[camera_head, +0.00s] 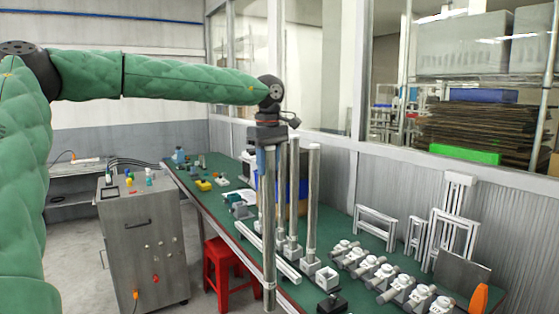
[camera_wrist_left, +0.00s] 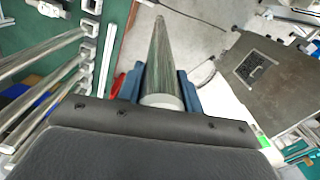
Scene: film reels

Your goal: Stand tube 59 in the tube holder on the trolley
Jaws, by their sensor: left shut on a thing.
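My left gripper (camera_head: 267,148) is shut on a long grey metal tube (camera_head: 269,235), which hangs upright. The tube's lower end is near the bottom of the head view, in front of the table's near edge. In the left wrist view the blue fingers (camera_wrist_left: 160,90) clasp the tube (camera_wrist_left: 160,55) from both sides. No number on it is readable. A grey metal trolley (camera_head: 145,245) stands to the left, apart from the tube; it also shows in the wrist view (camera_wrist_left: 285,90). A dark square frame (camera_head: 110,193) on its top may be the tube holder. My right gripper is not in view.
Several similar tubes (camera_head: 313,205) stand in pale square bases on the green table (camera_head: 335,260). A red stool (camera_head: 230,280) is between trolley and table. Small bottles (camera_head: 149,177) stand on the trolley.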

